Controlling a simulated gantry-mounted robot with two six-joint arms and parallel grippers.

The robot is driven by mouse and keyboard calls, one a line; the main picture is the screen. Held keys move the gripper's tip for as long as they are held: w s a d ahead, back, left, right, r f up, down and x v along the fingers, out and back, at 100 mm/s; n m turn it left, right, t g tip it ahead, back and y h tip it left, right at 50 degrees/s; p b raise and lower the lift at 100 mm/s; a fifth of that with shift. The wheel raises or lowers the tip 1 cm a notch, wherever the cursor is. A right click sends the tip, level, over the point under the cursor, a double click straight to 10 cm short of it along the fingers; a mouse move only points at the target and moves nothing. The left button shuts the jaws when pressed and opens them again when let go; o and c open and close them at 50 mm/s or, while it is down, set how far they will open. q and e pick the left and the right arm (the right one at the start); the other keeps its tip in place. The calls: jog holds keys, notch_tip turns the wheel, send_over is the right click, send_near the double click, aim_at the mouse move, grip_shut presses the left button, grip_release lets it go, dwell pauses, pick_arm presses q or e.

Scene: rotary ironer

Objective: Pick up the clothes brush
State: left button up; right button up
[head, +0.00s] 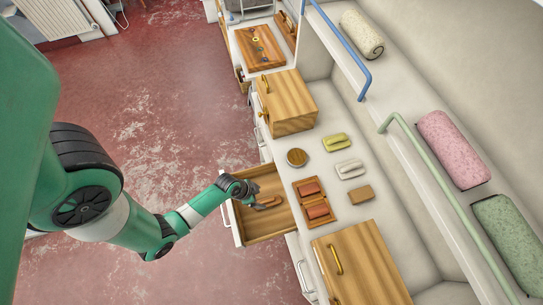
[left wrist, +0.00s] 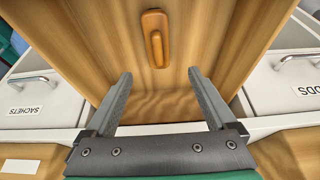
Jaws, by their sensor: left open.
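The clothes brush is an orange-brown wooden piece (head: 268,203) lying in the open wooden drawer (head: 262,232). In the left wrist view the brush (left wrist: 154,38) lies on the drawer floor, beyond my fingertips and roughly centred between them. My left gripper (head: 253,201) is over the drawer, close to the brush, and partly hides the view there. In the left wrist view the left gripper (left wrist: 160,80) is open, with nothing between its fingers. My right gripper is not in view.
Beside the drawer, the white counter holds a two-part wooden tray (head: 316,199) with reddish pieces, a round wooden lid (head: 297,157), and wooden cabinets (head: 288,101) and (head: 358,267). A closed drawer labelled SACHETS (left wrist: 40,98) flanks it. Open floor lies left of the drawer.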

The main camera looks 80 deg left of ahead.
aim_at(271, 200)
pick_arm(q)
jog(key=b+x, duration=0.6)
jog(key=shift+f, duration=0.2)
jog(key=shift+w, duration=0.15)
jog(key=b+x, duration=0.1)
jog(key=x, duration=0.4)
jog(key=shift+w+d+r+b, duration=0.1)
jog(key=shift+w+d+b, duration=0.05)
jog(key=shift+w+b, duration=0.2)
grip_shut()
notch_tip(271, 200, up, 6)
jog(key=p, duration=0.3)
jog(key=shift+r, duration=0.2)
notch_tip(271, 200, up, 4)
jog(key=p, duration=0.4)
jog(key=shift+f, duration=0.1)
